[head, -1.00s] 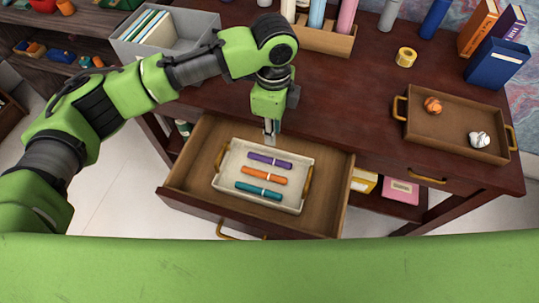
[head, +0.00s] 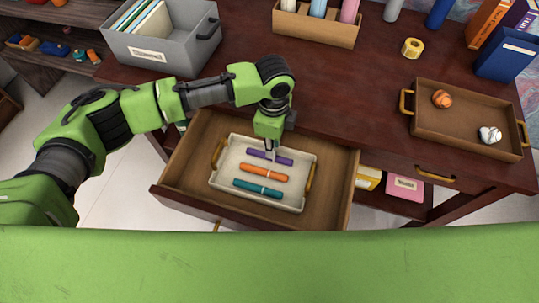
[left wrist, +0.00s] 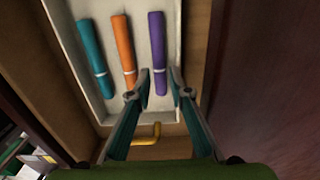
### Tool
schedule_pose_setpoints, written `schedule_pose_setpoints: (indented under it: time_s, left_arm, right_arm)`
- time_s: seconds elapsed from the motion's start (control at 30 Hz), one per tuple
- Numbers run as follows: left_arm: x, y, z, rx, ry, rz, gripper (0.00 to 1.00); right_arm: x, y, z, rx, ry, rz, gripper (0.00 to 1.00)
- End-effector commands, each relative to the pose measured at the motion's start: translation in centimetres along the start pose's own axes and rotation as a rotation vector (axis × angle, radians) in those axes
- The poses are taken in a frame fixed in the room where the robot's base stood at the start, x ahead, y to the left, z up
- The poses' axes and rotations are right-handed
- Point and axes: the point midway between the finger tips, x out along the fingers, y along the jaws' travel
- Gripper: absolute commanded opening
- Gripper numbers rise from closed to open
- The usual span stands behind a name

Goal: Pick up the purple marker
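The purple marker (head: 270,157) lies in a pale tray (head: 226,188) inside the open drawer, at the far side of the tray. An orange marker (head: 263,172) and a teal marker (head: 258,188) lie parallel to it, nearer to me. My left gripper (head: 271,157) points down at the purple marker. In the left wrist view, the left gripper (left wrist: 160,82) is open, with its fingertips on either side of the purple marker's near end (left wrist: 157,55). Whether the fingers touch it I cannot tell. My right gripper is not in view.
The open drawer (head: 333,200) surrounds the tray. On the desk stand a grey file box (head: 165,50), a yellow tape roll (head: 412,48) and a brown tray (head: 440,128) holding two crumpled balls. The desk's middle is clear.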

Motion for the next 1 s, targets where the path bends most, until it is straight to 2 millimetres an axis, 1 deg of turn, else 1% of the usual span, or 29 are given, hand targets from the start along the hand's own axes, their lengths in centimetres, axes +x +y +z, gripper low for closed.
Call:
schedule_pose_setpoints:
  time_s: [0.1, 0.2, 0.33, 0.57, 0.6, 0.63, 1.0]
  left_arm:
    - [1.9, 0.2, -0.4, 0.001, -0.002, 0.004, 0.19]
    - [3.4, 0.2, -0.3, -0.001, -0.002, 0.003, 0.19]
    - [4.3, 0.2, -0.3, 0.000, -0.001, 0.002, 0.19]
    - [4.4, 0.2, -0.4, 0.000, -0.001, 0.001, 0.19]
    - [4.4, 0.2, -0.4, 0.000, -0.001, 0.001, 0.09]
    - [4.4, 0.2, -0.4, 0.001, -0.001, 0.001, 0.01]
    - [4.2, 0.1, -0.4, 0.001, 0.000, 0.000, 0.01]
  right_arm:
    - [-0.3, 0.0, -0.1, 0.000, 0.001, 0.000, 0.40]
    - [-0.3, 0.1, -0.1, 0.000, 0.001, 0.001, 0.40]
    - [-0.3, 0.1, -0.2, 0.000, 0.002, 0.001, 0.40]
    - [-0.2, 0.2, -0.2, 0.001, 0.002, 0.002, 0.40]
    - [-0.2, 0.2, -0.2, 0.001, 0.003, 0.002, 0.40]
    - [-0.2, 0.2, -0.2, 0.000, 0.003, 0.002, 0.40]
    - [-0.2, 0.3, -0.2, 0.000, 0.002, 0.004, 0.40]
